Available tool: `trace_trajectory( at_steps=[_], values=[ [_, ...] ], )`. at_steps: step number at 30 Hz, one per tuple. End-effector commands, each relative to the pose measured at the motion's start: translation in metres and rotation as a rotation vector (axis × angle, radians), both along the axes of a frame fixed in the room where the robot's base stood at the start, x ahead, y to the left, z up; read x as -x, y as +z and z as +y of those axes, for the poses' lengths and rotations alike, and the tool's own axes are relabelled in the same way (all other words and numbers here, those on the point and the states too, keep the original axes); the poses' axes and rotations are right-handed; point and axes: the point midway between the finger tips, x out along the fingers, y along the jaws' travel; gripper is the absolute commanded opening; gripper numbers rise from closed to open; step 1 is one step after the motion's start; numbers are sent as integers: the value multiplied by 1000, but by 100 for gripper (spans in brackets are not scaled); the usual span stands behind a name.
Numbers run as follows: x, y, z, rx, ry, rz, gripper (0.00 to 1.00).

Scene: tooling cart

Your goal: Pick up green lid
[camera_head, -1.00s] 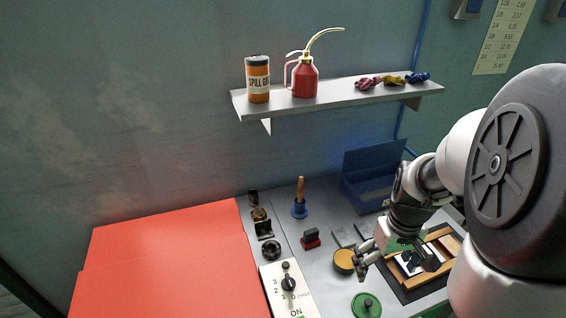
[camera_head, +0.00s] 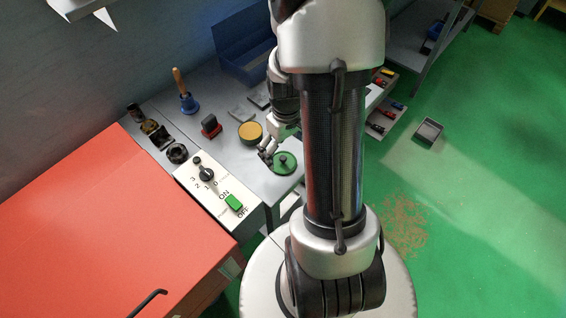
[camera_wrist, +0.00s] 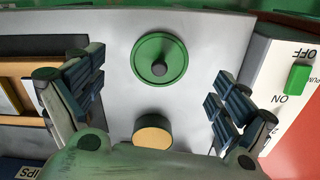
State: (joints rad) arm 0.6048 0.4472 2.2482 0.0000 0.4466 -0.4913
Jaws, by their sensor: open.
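The green lid (camera_head: 284,162) is a round disc with a dark knob, lying flat on the grey cart top near its front edge. It also shows in the wrist view (camera_wrist: 146,62), at upper middle, whole and unobstructed. My gripper (camera_head: 268,156) is beside the lid in the head view, partly hidden behind my arm. In the wrist view my gripper (camera_wrist: 154,98) has its two fingers wide apart with nothing between them. The lid lies beyond the fingertips there, apart from them. A round tin with a yellow-tan top (camera_wrist: 152,132) sits closer, between the finger bases.
A control box with a dial and green switch (camera_head: 208,188) stands left of the lid. A red cabinet (camera_head: 90,225) fills the left.

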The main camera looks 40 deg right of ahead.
Motion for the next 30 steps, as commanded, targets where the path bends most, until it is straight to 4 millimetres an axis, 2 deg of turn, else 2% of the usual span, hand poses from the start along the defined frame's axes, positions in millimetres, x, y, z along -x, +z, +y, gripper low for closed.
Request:
trace_trajectory(
  at_steps=[4, 9, 12, 19, 30],
  values=[
    [-1, -13, 0, 0, 1, 0, 94],
    [-4, -41, 1, -1, 1, 2, 94],
    [-4, -51, 1, -1, 0, 1, 94],
    [-4, -51, 1, 0, 0, -1, 94],
    [-4, -51, 1, 0, 0, -1, 70]
  ],
)
